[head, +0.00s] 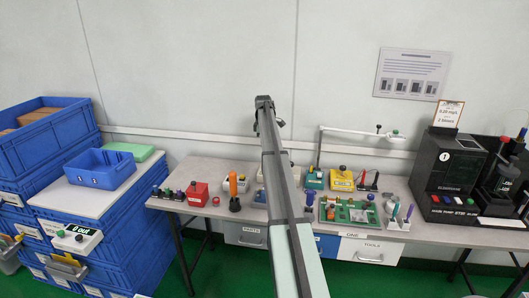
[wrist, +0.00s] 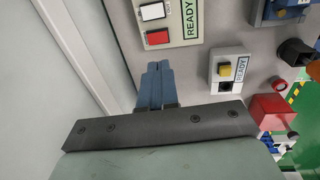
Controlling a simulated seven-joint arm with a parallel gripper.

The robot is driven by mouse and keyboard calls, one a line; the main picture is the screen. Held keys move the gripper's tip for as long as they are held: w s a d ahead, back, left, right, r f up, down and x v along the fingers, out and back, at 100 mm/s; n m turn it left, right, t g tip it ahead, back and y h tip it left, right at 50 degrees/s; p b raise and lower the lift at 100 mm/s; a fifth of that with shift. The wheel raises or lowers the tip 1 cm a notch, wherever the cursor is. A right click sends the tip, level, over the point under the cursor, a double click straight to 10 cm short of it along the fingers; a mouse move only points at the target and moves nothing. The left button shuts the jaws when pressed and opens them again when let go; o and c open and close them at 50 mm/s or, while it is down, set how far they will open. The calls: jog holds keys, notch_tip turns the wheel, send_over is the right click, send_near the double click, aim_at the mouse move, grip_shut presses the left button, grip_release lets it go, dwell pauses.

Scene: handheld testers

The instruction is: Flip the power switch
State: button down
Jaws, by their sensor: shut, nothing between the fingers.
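In the wrist view my gripper (wrist: 154,66) shows its two blue-grey fingers shut together, with nothing between them. Just beyond the fingertips, a cream box (wrist: 178,22) with a READY label carries a white button (wrist: 152,11) and a red button (wrist: 157,37). The fingertips appear apart from it. A smaller white box (wrist: 228,66) to the right has a yellow button and a dark part, also labelled READY. No part in view is clearly marked as a power switch. In the head view my arm covers part of the bench, and the fingers cannot be made out.
The grey bench (head: 232,172) holds several small testers. A red box (head: 197,194) and an orange-handled tool (head: 233,190) stand left of my arm. A green board (head: 347,211) and black machine (head: 445,175) stand right. Blue crates (head: 45,135) stand far left.

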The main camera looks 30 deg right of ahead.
jog(key=shift+s+a+r, duration=0.1)
jog(key=shift+a+r, duration=0.05)
jog(key=shift+r, duration=1.35)
jog(key=shift+w+d+r, duration=0.15)
jog(key=shift+w+d, duration=0.3)
jog(key=shift+w, duration=0.1)
jog(key=f, duration=0.4)
jog(key=d+f, duration=0.1)
jog(key=f, duration=0.4)
jog(key=w+f, duration=0.1)
jog(key=f, duration=0.4)
jog(key=shift+w+d, duration=0.1)
jog(key=shift+d, duration=0.05)
